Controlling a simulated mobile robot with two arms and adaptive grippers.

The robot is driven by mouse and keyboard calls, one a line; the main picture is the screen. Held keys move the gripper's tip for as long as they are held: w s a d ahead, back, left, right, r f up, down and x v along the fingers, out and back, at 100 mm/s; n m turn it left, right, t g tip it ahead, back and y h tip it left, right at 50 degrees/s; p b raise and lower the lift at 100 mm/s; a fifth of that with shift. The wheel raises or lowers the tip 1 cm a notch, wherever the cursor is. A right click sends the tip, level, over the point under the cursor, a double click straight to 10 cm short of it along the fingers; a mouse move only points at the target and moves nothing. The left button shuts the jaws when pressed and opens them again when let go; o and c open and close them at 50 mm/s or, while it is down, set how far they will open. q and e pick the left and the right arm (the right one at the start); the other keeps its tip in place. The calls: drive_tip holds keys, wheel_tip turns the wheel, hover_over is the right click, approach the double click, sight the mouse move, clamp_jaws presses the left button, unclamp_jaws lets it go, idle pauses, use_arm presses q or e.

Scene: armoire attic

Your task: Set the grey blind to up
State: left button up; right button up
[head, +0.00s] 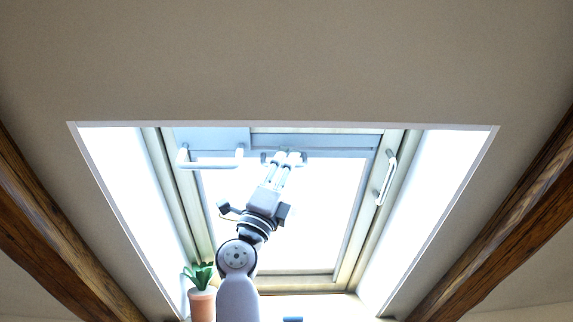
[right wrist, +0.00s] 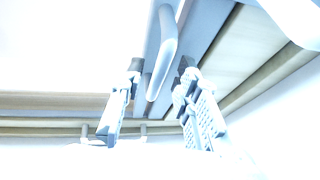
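A blue-grey strip (head: 345,143), which looks like the grey blind, runs along the top of the skylight; the bright pane below it looks uncovered. A small handle (head: 267,158) at this strip is partly hidden by my right gripper (head: 288,155). The right gripper reaches up to it with its two fingers apart. In the right wrist view, the fingers of the right gripper (right wrist: 155,100) are spread, and a pale curved bar (right wrist: 166,50) shows between and beyond them. I cannot tell whether they touch it. My left gripper is not in view.
A white handle (head: 210,163) is at the upper left of the window, and another handle (head: 386,178) is on the right frame. A potted plant (head: 201,300) stands at the lower left. Wooden beams (head: 50,230) slope down both sides.

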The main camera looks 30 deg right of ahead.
drive_tip(key=v, duration=1.1)
drive_tip(key=shift+a+f, duration=0.1)
